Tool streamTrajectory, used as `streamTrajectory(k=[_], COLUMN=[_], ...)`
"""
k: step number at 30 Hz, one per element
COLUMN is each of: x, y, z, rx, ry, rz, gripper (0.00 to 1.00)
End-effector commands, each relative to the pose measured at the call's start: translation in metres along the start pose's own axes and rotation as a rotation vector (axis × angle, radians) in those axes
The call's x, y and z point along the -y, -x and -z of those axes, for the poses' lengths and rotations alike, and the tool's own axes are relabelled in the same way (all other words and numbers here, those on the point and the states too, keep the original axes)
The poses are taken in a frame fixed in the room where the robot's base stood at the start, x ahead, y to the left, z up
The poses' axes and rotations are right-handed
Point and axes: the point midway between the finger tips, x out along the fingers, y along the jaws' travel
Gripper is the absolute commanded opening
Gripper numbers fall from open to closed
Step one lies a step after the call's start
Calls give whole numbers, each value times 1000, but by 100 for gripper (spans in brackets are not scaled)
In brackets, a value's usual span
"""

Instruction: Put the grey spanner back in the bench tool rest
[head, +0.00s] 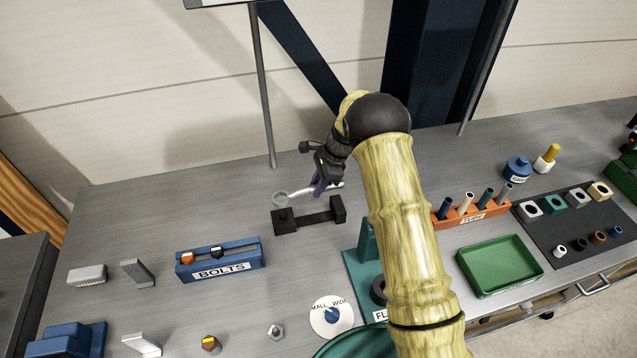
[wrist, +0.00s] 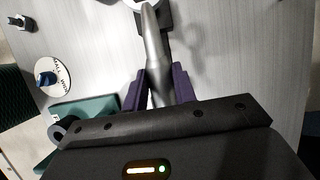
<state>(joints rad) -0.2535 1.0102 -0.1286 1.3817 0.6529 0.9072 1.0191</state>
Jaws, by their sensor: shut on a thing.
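The grey spanner (head: 299,193) is held by my gripper (head: 318,183), with its ring end pointing left in the head view. In the wrist view the spanner (wrist: 156,60) runs up and away between the two purple fingers of my gripper (wrist: 160,88). The dark bench tool rest (head: 310,217), a bar with a raised block at each end, stands on the bench just below the spanner in the head view. The spanner appears to be above the rest; I cannot tell the exact gap. Part of the rest (wrist: 173,18) shows behind the spanner in the wrist view.
A blue BOLTS rack (head: 219,262) stands left of the rest, and a round dial (head: 332,316) lies in front. A green tray (head: 499,265) and an orange rack of tubes (head: 472,213) are on the right. Bare bench lies left of the rest.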

Motion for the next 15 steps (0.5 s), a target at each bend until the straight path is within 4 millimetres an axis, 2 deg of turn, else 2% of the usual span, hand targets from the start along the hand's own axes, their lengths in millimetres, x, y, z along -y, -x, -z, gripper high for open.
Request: streamTrajectory(k=[15], x=[0], y=[-39], z=[21], rx=[1], ry=[-7], rz=[3], gripper=[0])
